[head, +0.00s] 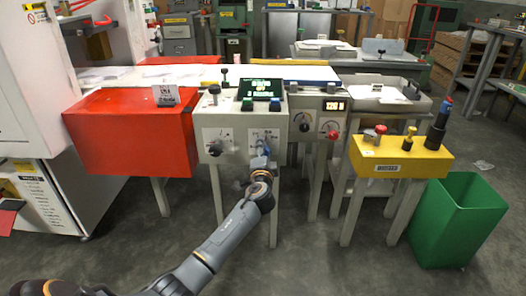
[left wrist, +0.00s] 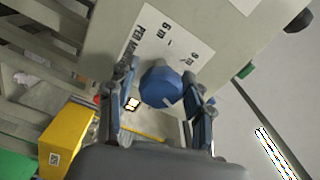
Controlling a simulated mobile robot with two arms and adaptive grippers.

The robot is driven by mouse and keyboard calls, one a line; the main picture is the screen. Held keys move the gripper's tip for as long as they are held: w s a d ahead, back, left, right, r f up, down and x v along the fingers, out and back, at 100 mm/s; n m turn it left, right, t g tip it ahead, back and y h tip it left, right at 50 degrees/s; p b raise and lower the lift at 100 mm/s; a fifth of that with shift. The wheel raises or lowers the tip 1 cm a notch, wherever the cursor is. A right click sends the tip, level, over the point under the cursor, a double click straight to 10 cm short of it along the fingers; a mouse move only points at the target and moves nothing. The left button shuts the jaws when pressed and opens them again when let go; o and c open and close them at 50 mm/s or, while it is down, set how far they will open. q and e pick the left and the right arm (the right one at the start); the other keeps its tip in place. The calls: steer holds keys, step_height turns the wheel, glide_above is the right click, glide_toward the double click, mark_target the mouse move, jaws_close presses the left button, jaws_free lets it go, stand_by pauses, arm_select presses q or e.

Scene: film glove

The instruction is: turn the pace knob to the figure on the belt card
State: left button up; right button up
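A blue faceted knob (left wrist: 160,86) sits on a white label plate (left wrist: 165,45) with printed figures, too small and turned to read surely. It is on the front of a pale grey control box (head: 236,113). My left gripper (left wrist: 163,90) is open, with one finger on each side of the knob and a gap showing on both sides. In the head view my left gripper (head: 262,155) covers most of the knob. A small white card (head: 166,95) stands on the red housing at the belt's left; its writing is not clearly readable. My right gripper is not in view.

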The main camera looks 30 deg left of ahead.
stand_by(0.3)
arm_select(q)
steer(key=v, duration=1.2)
steer(key=shift+a, duration=0.1)
